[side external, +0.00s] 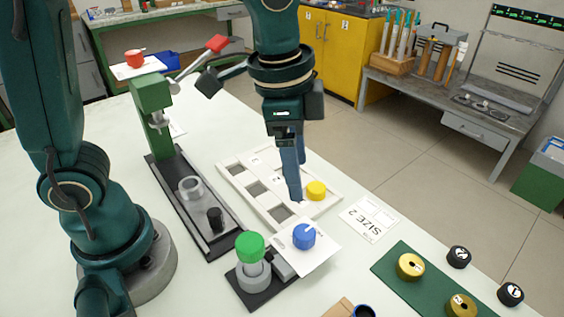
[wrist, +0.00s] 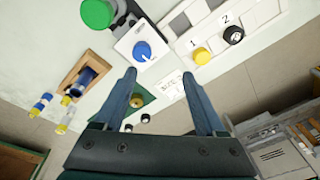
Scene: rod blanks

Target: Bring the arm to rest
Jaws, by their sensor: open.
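My gripper (side external: 296,190) hangs in the air above the white tray (side external: 235,185), fingers pointing down. In the wrist view my gripper (wrist: 160,72) has its fingers wide apart, with nothing held between them. A yellow round piece (side external: 316,190) sits in the tray close to the fingers in the side view; it also shows in the wrist view (wrist: 202,56) by the number 1. A black piece (wrist: 233,35) sits by the number 2. In the side view the fingers hide part of the tray.
A green press (side external: 152,100) with a red-tipped lever (side external: 215,44) stands left. A green button (side external: 250,245) and a blue knob (side external: 304,236) stand in front. A green mat (side external: 430,285) holds brass pieces (side external: 411,266). A wooden box (wrist: 85,75) shows in the wrist view.

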